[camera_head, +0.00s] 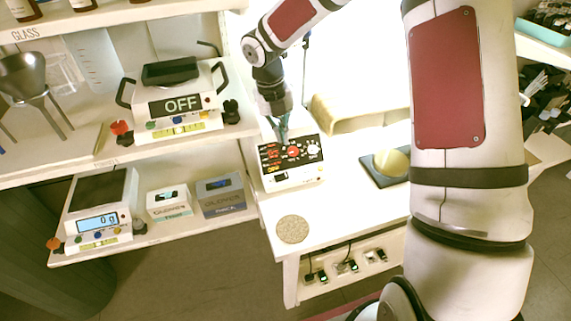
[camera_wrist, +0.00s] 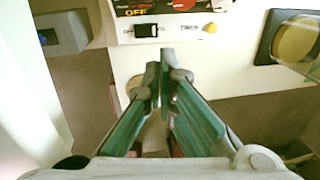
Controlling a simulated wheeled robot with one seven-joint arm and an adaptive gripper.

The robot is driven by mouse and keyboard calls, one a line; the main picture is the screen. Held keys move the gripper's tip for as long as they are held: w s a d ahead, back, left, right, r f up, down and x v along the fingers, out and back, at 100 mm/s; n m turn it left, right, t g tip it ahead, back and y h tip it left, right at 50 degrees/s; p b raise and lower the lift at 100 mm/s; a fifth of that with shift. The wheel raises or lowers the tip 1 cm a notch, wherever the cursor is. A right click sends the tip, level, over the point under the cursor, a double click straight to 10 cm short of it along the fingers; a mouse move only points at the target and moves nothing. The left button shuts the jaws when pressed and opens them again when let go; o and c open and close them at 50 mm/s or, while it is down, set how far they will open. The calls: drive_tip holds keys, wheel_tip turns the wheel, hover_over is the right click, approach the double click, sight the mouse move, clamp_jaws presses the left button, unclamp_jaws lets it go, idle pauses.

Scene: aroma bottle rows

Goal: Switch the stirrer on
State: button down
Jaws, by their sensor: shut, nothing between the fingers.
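The stirrer (camera_head: 291,176) is a white box with a black front panel, red lit digits and a red knob, standing on the white table. In the wrist view the stirrer (camera_wrist: 180,32) shows at the top, cut off by the frame. A red-orange "OFF" label shows there above a black rocker switch (camera_wrist: 146,30), with a yellow button (camera_wrist: 210,28) marked "TIMER" to its right. My gripper (camera_head: 283,139) is shut and empty, pointing down at the stirrer. In the wrist view my gripper (camera_wrist: 160,64) has its tips just below the switch in the picture; contact cannot be told.
A round cork-like disc (camera_head: 293,229) lies in front of the stirrer. A pale yellow round object on a dark pad (camera_head: 372,174) lies to the right. A scale reading "OFF" (camera_head: 178,103) and a scale reading "0 g" (camera_head: 97,222) stand on the left shelves.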

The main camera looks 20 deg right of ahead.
sight(287, 174)
drive_tip(key=shift+w+f, duration=0.25)
drive_tip(key=shift+w, duration=0.1)
drive_tip(key=shift+f, duration=0.1)
drive_tip(key=f, duration=0.4)
drive_tip(key=d+f, duration=0.1)
drive_tip(key=f, duration=0.8)
drive_tip(key=shift+d+f, duration=0.1)
drive_tip(key=shift+d, duration=0.3)
drive_tip(key=shift+f, duration=0.25)
drive_tip(key=shift+d+f, duration=0.2)
drive_tip(key=shift+f, duration=0.25)
drive_tip(key=shift+a+r, duration=0.1)
drive_tip(key=shift+a, duration=0.05)
